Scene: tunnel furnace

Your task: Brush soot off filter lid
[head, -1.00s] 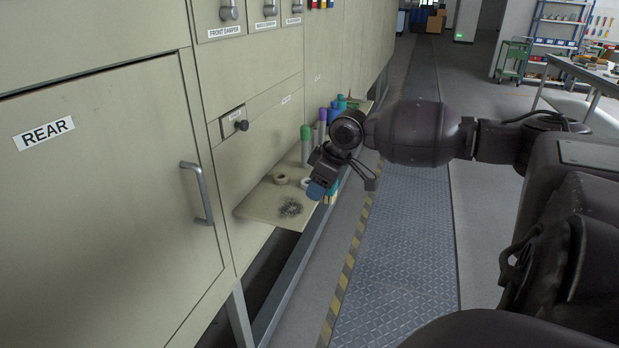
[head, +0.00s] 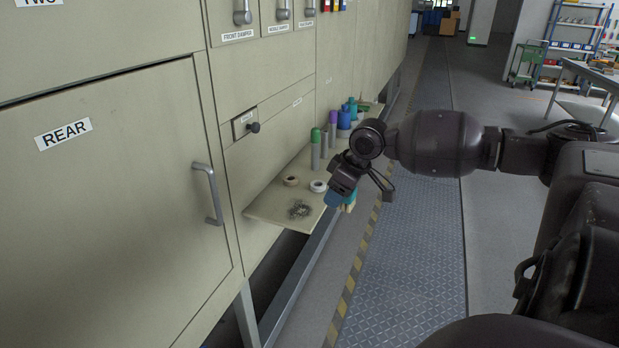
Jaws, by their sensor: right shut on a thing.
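A dark patch of soot (head: 299,209) lies on a flat beige panel (head: 262,209) jutting from the furnace side, which looks like the filter lid. My right gripper (head: 341,187) is just right of the soot, at the panel's outer edge. It is shut on a blue thing (head: 333,199), perhaps the brush, whose lower part is hard to make out. A gap shows between the blue thing and the soot. A small teal and yellowish thing (head: 349,204) shows just behind it. My left gripper is not in view.
Two tape rolls (head: 318,186) lie behind the soot. A green-capped bottle (head: 315,147) and several other bottles stand farther along the ledge. The REAR door (head: 105,190) with its handle is at left. The metal walkway (head: 415,260) at right is clear.

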